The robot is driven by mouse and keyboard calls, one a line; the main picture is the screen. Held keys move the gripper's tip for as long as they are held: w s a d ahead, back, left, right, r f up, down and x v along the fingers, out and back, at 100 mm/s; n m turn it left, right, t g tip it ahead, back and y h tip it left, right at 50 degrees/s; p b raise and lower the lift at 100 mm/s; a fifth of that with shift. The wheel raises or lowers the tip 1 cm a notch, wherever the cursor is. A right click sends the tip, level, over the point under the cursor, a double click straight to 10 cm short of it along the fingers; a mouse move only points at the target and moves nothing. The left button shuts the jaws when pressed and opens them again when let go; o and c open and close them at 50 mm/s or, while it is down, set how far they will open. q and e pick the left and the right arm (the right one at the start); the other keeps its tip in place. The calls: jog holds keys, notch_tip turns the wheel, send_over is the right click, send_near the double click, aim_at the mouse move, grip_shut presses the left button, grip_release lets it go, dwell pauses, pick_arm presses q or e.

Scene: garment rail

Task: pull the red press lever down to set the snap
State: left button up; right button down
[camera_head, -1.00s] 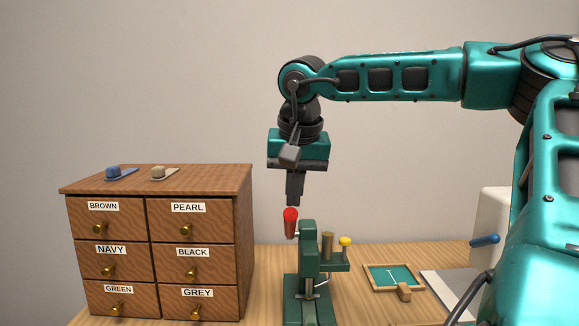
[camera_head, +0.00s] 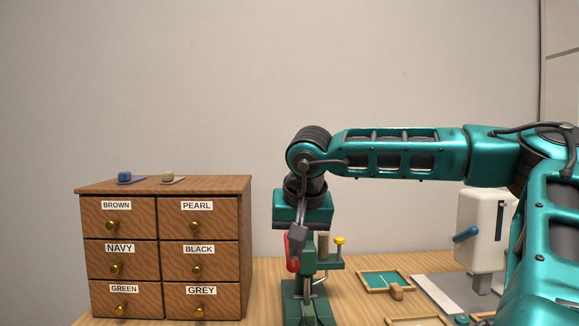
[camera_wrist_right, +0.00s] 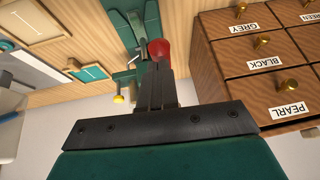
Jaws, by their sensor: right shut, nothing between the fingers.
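The press (camera_head: 308,290) is green and stands on the table right of the drawer cabinet. Its red lever (camera_head: 292,264) sits at the press's left side, its rounded end low. My right gripper (camera_head: 299,254) points down at the lever, its fingers largely hidden behind my wrist parts in the head view. In the right wrist view the shut fingers (camera_wrist_right: 156,78) end right at the red lever (camera_wrist_right: 158,50), with nothing between them. They look touching or nearly so; exact contact is unclear. My left gripper is not in view.
A wooden drawer cabinet (camera_head: 165,250) with brass knobs stands close on the left. A yellow-topped post (camera_head: 340,241) rises at the press's right. A small green-lined tray (camera_head: 365,282) and a white machine with a blue handle (camera_head: 466,234) are farther right.

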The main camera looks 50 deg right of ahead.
jog(key=shift+s+a+f+b, duration=0.15)
jog(key=shift+f+b, duration=0.05)
jog(key=shift+f, duration=0.35)
jog(key=shift+s+a+f+b, duration=0.1)
jog(key=shift+a+f+b, duration=0.05)
jog(key=shift+f, duration=0.4)
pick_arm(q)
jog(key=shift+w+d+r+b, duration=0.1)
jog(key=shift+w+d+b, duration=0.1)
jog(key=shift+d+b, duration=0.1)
pick_arm(e)
jog(key=shift+s+a+f, duration=0.2)
jog(key=shift+s+f, duration=0.05)
jog(key=shift+f, duration=0.3)
notch_tip(320, 180, up, 13)
jog(key=p, duration=0.6)
send_over(297, 269)
jog(key=s+a, duration=0.5)
jog(key=s, duration=0.1)
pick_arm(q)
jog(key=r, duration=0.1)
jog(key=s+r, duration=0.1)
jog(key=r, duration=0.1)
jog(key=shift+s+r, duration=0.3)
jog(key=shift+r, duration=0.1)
pick_arm(e)
jog(key=shift+f+t, duration=0.15)
jog(key=shift+t, duration=0.15)
